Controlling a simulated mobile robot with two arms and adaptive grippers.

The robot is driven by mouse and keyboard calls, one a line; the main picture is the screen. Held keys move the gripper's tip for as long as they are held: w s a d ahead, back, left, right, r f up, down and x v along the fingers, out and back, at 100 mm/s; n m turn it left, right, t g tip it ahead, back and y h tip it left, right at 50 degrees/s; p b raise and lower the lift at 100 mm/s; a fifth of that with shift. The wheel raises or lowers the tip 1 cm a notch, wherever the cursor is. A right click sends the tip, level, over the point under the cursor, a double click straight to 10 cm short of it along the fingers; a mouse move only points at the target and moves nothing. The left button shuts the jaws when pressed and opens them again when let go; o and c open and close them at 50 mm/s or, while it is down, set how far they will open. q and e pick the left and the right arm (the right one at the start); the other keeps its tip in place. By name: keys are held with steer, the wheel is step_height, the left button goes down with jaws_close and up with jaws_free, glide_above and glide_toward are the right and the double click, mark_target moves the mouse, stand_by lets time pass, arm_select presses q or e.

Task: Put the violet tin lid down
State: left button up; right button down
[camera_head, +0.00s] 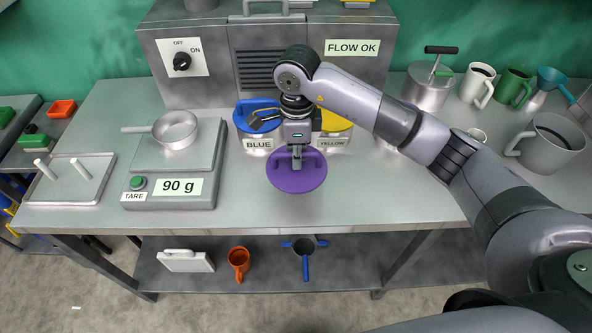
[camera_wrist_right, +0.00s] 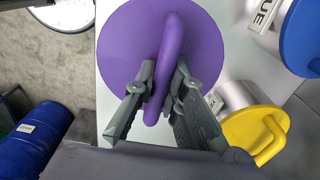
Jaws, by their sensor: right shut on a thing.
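The violet tin lid (camera_head: 297,175) is a round disc with a raised bar handle, near the front middle of the metal bench. My right gripper (camera_head: 297,150) is shut on the lid's handle from above. In the right wrist view both fingers (camera_wrist_right: 163,88) sit on either side of the handle of the violet lid (camera_wrist_right: 130,45). I cannot tell whether the lid touches the bench top or hangs just above it. My left gripper is not in view.
Just behind stand the BLUE tin (camera_head: 258,143) with a blue lid and the YELLOW tin (camera_head: 332,143) with a yellow lid. A scale reading 90 g (camera_head: 178,187) with a pan is left. Mugs and a grey jug (camera_head: 548,143) are right. Bench space (camera_head: 385,190) right of the lid is clear.

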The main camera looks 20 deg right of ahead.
mark_target(297, 175)
step_height(297, 175, down, 2)
steer(key=shift+f, duration=0.1)
step_height(297, 175, down, 4)
steer(key=shift+f+p, duration=0.25)
steer(key=shift+p, duration=0.5)
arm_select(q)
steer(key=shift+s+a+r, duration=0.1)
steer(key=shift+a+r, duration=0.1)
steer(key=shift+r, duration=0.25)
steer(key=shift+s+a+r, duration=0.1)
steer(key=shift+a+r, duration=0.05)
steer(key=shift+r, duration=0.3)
arm_select(e)
steer(key=shift+f, duration=0.15)
steer(key=shift+f, duration=0.15)
steer(key=c, duration=1.7)
jaws_free()
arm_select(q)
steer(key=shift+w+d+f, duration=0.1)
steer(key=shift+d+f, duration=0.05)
arm_select(e)
steer(key=shift+o, duration=0.2)
